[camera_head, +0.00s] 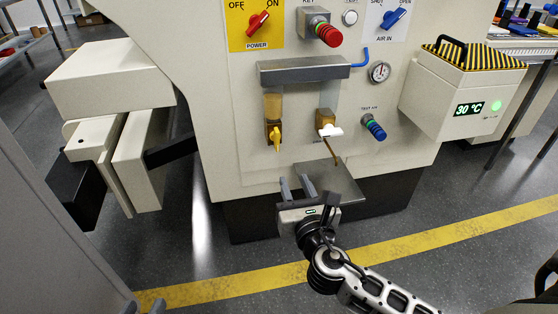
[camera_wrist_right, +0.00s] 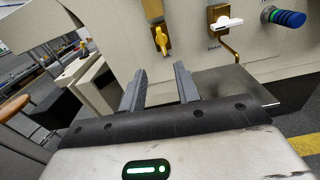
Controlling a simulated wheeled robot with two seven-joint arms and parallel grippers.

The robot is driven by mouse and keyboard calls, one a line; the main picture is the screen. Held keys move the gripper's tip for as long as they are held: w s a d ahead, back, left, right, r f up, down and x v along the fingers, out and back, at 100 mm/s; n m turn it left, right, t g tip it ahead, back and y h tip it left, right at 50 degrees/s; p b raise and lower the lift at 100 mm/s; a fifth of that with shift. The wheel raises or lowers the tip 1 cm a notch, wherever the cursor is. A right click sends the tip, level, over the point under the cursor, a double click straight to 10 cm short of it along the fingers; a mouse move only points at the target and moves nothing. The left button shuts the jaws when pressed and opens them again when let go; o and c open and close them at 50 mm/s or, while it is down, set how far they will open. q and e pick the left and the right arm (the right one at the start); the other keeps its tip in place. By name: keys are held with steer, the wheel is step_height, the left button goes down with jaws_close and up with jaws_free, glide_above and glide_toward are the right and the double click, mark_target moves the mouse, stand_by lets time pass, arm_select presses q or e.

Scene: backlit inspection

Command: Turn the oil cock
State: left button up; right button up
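I cannot read for sure which is the oil cock. My right gripper (camera_head: 294,184) is open and empty, below the cocks and apart from both; its fingers (camera_wrist_right: 160,72) point toward the panel. My left gripper is not in view.
A grey metal tray (camera_head: 345,185) juts out below the spout, close to my right gripper. A blue knob (camera_head: 375,130) and a gauge (camera_head: 380,72) are right of the cocks. A grey bar (camera_head: 303,69) crosses above them. A beige box (camera_head: 460,90) sticks out at right.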

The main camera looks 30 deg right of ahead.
steer(key=b, duration=0.4)
glide_toward(278, 138)
steer(key=x, duration=0.8)
steer(key=shift+w, duration=0.2)
arm_select(q)
steer(key=shift+w+d+r+n+t+h, duration=0.2)
steer(key=shift+d+r+n+t+h, duration=0.3)
steer(key=shift+d+n+h, duration=0.15)
arm_select(e)
steer(key=shift+w, duration=0.15)
jaws_close()
